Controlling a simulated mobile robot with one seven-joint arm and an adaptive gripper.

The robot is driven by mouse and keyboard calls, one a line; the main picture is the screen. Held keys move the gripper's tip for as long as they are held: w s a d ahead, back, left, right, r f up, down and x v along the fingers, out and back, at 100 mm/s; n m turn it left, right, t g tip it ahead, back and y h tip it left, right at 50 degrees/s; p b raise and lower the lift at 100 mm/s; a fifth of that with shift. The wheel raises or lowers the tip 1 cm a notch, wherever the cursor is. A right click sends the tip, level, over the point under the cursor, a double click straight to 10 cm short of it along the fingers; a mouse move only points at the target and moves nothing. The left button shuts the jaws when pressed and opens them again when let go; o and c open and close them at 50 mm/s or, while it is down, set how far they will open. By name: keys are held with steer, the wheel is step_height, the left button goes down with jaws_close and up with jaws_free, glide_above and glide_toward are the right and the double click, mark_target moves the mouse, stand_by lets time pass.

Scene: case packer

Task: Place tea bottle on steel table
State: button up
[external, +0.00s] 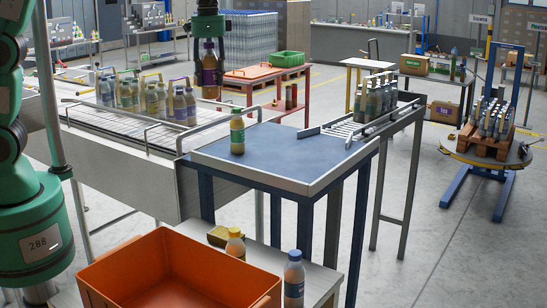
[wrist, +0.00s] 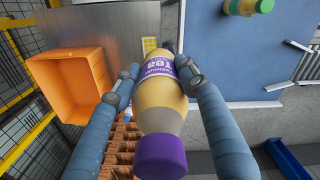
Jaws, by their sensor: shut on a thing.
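My gripper (external: 208,42) is shut on a purple-capped bottle (external: 210,78), holding it in the air above the blue-topped table and conveyor end. In the wrist view the bottle (wrist: 160,108) sits between both fingers (wrist: 157,88), its cap towards the camera. The steel table (external: 322,281) is at the front, partly hidden by an orange crate. Its grey top also shows at upper left in the wrist view (wrist: 115,22).
A green-labelled bottle (external: 237,136) stands on the blue-topped table (external: 285,160). The conveyor (external: 95,125) carries several bottles. Most of the blue top is clear.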

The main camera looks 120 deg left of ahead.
steer(key=s+d+f+b, duration=0.2)
steer(key=s+d+f, duration=0.3)
steer(key=d, duration=0.6)
steer(key=s+d+f+b, duration=0.1)
steer(key=s+d+f, duration=0.2)
steer(key=s+d, duration=0.5)
steer(key=s+d+f+b, duration=0.2)
steer(key=s+d+f, duration=0.2)
steer(key=d, duration=0.9)
step_height(320, 180, down, 28)
steer(key=shift+w+r, duration=0.15)
steer(key=shift+r, duration=0.05)
steer(key=shift+w+a, duration=0.1)
steer(key=shift+a, duration=0.05)
steer(key=w+a+f, duration=0.1)
steer(key=w+a, duration=0.8)
steer(key=w, duration=0.3)
steer(key=shift+w+f, duration=0.2)
steer(key=shift+w, duration=0.2)
steer(key=shift+a, duration=0.1)
steer(key=shift+f, duration=1.75)
